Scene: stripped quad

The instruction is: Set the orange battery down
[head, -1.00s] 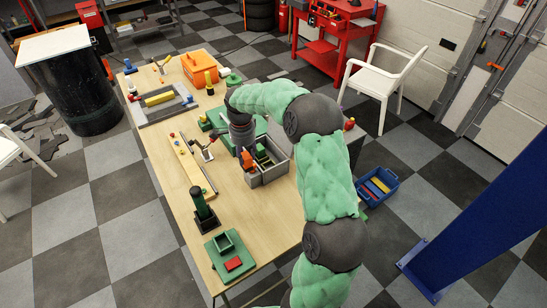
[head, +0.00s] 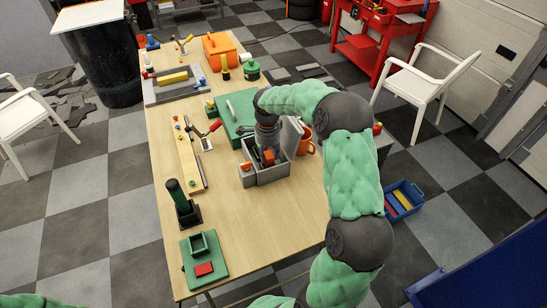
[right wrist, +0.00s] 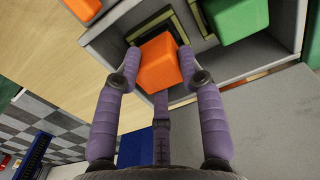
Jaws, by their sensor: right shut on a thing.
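The orange battery (right wrist: 158,62) sits between the fingertips of my right gripper (right wrist: 155,60) in the right wrist view. The gripper is shut on it. In the head view the battery (head: 267,157) shows below the right gripper (head: 267,150), over the inside of the grey box (head: 268,176). In the wrist view the battery is beside a yellow-edged slot (right wrist: 190,22) in the box. Whether its underside touches the box floor is hidden. A green block (right wrist: 237,18) lies in the box to its right. My left gripper is not in view.
An orange mug (head: 306,147) stands just right of the box. A green board (head: 236,108) lies behind it. The table's front right is clear.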

